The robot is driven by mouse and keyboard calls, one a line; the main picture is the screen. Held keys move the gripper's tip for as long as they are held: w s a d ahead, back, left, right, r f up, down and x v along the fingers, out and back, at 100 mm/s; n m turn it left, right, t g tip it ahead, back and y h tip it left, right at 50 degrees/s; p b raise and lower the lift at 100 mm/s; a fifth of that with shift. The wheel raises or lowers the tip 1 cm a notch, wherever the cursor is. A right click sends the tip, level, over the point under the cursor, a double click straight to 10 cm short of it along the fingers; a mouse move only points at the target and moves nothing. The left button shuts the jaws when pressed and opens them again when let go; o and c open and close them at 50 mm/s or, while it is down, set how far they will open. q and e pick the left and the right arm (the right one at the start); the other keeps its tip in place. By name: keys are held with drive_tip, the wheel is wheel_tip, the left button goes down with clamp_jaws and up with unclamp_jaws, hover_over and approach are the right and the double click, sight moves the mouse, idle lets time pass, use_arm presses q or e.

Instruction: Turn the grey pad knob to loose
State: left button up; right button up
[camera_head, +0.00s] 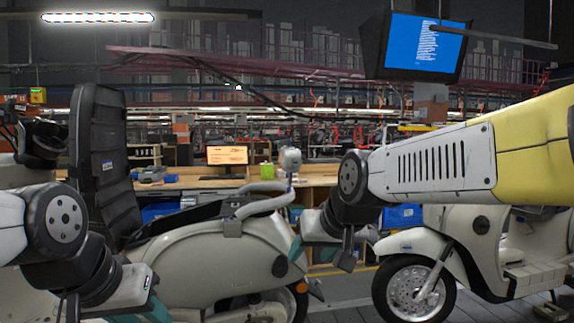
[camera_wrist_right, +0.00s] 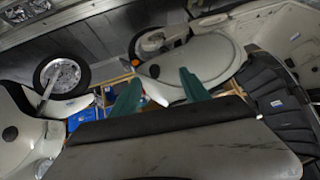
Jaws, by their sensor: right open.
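I cannot pick out a grey pad knob for certain in either view. A round pale grey knob-like part (camera_head: 291,159) stands above the rear rail of the cream scooter (camera_head: 215,262). A tall black ribbed pad (camera_head: 100,160) rises at the left in the head view. My right gripper (camera_head: 322,256) hangs beside the scooter's tail, with nothing seen in it. In the right wrist view my right gripper (camera_wrist_right: 160,77) shows two green fingers set apart, open and empty, with the scooter's body behind them. My left gripper (camera_head: 140,314) is cut off by the bottom edge.
A second cream scooter (camera_head: 450,250) stands at the right, its front wheel (camera_head: 416,290) on the floor. A workbench (camera_head: 320,177) with an orange monitor (camera_head: 227,156) and blue bins (camera_head: 400,216) is behind. A blue screen (camera_head: 424,42) hangs overhead.

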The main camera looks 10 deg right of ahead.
drive_tip(key=w+d+r+m+t, duration=0.1)
drive_tip(key=w+r+t, duration=0.25)
drive_tip(key=w, duration=0.95)
drive_tip(key=w+d+r+t, duration=0.2)
drive_tip(key=w+r, duration=0.3)
drive_tip(key=w, duration=0.7)
drive_tip(key=m+t+h, duration=0.2)
drive_tip(key=t, duration=0.2)
approach(298, 163)
drive_tip(key=w, duration=0.8)
drive_tip(key=shift+r, duration=0.1)
clamp_jaws()
